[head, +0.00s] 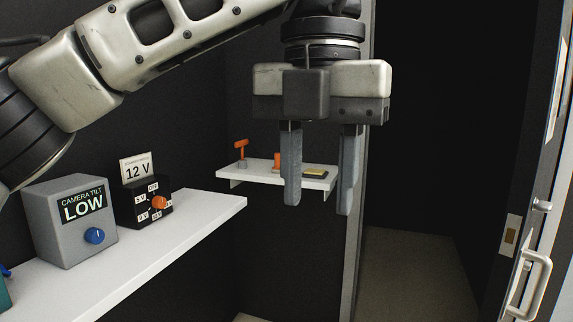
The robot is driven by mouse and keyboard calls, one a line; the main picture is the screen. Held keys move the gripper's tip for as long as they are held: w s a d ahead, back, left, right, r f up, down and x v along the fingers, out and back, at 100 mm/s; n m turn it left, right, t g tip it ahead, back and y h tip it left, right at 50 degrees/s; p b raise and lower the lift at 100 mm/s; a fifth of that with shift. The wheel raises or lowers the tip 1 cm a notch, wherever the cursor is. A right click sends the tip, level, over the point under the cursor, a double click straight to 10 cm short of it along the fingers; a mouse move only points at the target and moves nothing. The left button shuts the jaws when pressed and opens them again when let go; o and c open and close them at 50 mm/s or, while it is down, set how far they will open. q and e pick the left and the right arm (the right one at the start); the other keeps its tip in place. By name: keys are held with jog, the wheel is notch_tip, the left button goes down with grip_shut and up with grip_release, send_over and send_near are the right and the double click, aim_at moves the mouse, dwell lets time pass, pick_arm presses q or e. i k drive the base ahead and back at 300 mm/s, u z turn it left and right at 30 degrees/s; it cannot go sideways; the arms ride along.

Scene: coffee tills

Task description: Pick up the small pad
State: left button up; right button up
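A small flat pad (315,173), dark with yellow edges, lies on the far small white shelf (258,171), near its right end. It is seen through the gap between the fingers of my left gripper (318,206). My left gripper is open and empty, pointing down in front of the shelf and nearer to the camera. Its fingers do not appear to touch the pad. My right gripper is not in view.
On the far shelf stand an orange lever (241,151) and an orange item (278,161) partly hidden by a finger. A nearer shelf (180,238) holds a grey "LOW" box (68,237) and a black dial box (130,210). A door with a handle (530,288) is at right.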

aim_at(276, 170)
jog(key=i, duration=2.7)
jog(key=u, duration=0.7)
